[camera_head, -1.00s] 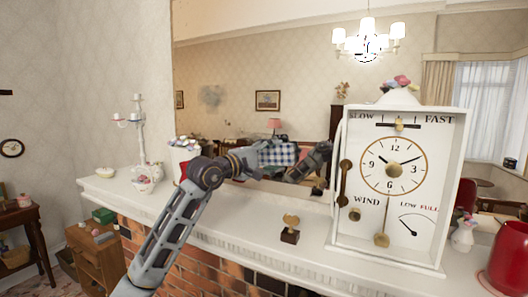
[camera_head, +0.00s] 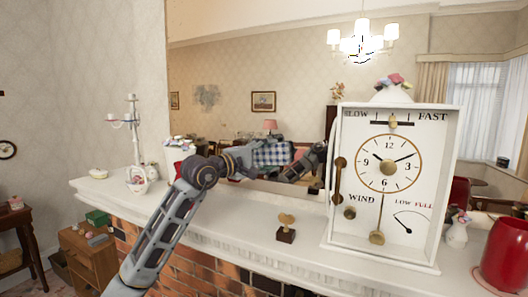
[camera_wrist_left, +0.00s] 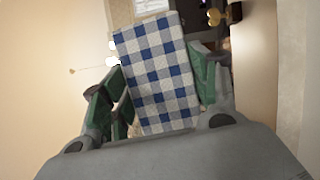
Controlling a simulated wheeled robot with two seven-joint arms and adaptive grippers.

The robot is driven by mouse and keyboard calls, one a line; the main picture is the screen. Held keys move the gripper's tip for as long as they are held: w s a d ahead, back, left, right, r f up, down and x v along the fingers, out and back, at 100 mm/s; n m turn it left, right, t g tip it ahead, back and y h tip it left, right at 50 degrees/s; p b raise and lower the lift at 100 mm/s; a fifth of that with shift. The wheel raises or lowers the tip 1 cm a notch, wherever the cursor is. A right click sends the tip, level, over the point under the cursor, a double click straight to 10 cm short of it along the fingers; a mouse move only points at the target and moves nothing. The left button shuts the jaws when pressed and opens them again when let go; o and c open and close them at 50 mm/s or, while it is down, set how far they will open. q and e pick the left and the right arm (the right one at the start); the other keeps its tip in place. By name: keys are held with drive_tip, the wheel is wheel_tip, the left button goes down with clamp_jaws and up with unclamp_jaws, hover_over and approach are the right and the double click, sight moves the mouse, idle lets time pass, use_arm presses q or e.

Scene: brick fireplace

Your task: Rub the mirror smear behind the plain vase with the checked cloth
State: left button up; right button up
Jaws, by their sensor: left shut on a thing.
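The blue-and-white checked cloth (camera_wrist_left: 158,75) hangs between the green-padded fingers of my left gripper (camera_wrist_left: 155,90) in the left wrist view. My left gripper (camera_head: 246,158) is shut on it, above the mantel in front of the mirror (camera_head: 225,60). In the head view the checked pattern (camera_head: 272,154) shows at the gripper, beside the arm's reflection; I cannot tell how much is reflection. The grey smear (camera_head: 207,96) is on the mirror's left part, above and left of the gripper. Below it, a white flowered object (camera_head: 180,141) is partly hidden by my arm; I cannot tell whether it is the plain vase.
A large white clock (camera_head: 350,225) stands right of my arm on the mantel (camera_head: 225,222). A small ornament (camera_head: 286,228) stands before the mirror. A candlestick (camera_head: 134,122) and flower basket (camera_head: 135,178) are at left. A white vase (camera_head: 457,235) and red pot (camera_head: 508,258) are at right.

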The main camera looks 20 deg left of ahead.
sight(255, 154)
use_arm(q)
drive_tip(key=shift+w+a+b, duration=0.2)
drive_tip(key=shift+a+b, duration=0.45)
drive_tip(key=shift+a, duration=0.8)
drive_tip(key=shift+a, duration=0.1)
drive_tip(key=shift+w+a+b, duration=0.15)
drive_tip(key=shift+a+b, duration=0.2)
drive_tip(key=shift+a, duration=0.2)
drive_tip(key=shift+w+a, duration=0.1)
drive_tip(key=shift+a, duration=0.55)
drive_tip(key=shift+a+b, duration=0.2)
drive_tip(key=shift+b, duration=0.1)
drive_tip(key=shift+a, duration=0.1)
